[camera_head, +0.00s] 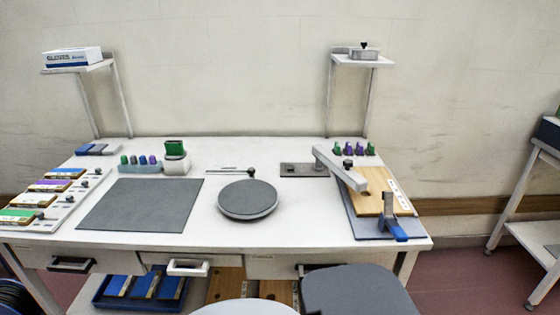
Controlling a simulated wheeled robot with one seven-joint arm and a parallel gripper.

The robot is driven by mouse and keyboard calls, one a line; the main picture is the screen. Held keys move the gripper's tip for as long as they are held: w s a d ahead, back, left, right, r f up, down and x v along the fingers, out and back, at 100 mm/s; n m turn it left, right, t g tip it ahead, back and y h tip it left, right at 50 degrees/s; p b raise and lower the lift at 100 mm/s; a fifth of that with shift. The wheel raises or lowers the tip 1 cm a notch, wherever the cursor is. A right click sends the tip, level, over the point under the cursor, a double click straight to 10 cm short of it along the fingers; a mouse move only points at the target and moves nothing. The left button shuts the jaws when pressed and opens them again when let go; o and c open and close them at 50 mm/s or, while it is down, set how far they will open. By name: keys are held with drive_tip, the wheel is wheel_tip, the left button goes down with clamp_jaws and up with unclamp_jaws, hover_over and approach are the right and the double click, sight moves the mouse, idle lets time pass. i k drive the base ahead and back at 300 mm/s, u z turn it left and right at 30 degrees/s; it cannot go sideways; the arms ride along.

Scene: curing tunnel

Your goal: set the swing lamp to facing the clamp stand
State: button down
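The swing lamp (338,166) is a light grey, bar-like arm at the back right of the workbench. It starts beside a dark base plate (297,170) and slants toward the front right. Its front end lies over the near-left part of a wooden board, pointing roughly toward a clamp with a blue handle (398,232). This clamp, which looks like the clamp stand, stands upright at the board's front right. A small dark knob (348,163) shows at the lamp arm. My gripper is not in view.
The wooden board (403,201) lies on a blue-grey mat (362,227). A grey turntable (248,199) stands mid-bench, with a grey mat (140,204) to its left. Several coloured bottles (353,149) stand behind the lamp. A shelf post (329,98) rises at the back.

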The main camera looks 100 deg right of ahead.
sight(343, 170)
drive_tip(key=u, duration=0.2)
drive_tip(key=i, duration=0.35)
drive_tip(key=z, duration=2.55)
